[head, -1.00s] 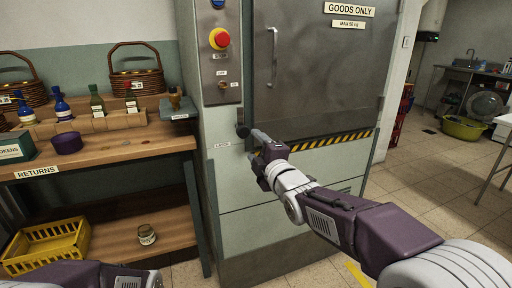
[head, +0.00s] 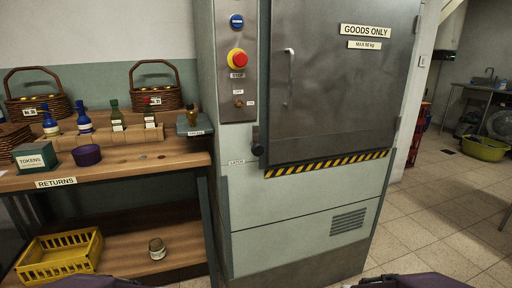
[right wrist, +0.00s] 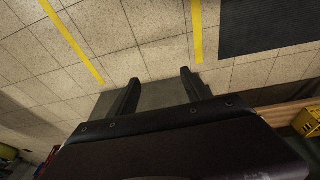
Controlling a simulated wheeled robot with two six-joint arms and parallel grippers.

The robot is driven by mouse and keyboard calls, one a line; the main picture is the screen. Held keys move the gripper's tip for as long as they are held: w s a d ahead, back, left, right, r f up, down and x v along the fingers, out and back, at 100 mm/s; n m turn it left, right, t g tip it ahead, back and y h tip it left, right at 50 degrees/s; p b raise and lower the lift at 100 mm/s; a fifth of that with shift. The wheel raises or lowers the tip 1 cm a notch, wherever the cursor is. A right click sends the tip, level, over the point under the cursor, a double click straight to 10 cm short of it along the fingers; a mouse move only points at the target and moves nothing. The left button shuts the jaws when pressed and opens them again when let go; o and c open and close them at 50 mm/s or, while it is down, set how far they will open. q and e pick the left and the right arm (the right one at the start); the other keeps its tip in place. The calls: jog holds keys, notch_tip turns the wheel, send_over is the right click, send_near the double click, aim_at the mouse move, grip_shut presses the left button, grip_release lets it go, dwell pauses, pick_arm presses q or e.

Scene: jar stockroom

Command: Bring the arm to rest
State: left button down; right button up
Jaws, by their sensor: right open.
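My right gripper (right wrist: 158,88) shows in the right wrist view with its two dark fingers spread apart and nothing between them. It points down over the tiled floor (right wrist: 150,20). In the head view only purple parts of my arms show at the bottom edge, and neither gripper is visible there. My left gripper is out of view.
A goods lift with a grey door (head: 345,85) stands ahead, with a latch knob (head: 257,149) and a red stop button (head: 238,59). At left, a wooden returns shelf (head: 120,170) holds bottles, baskets and a yellow crate (head: 60,258). The floor at right (head: 430,205) is open.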

jog(key=s+f+m+g, duration=0.1)
jog(key=s+m+g, duration=0.1)
jog(key=s+m, duration=0.15)
notch_tip(320, 180, up, 34)
jog(key=p, duration=3.4)
jog(key=shift+s+r, duration=0.25)
jog(key=shift+a, duration=0.1)
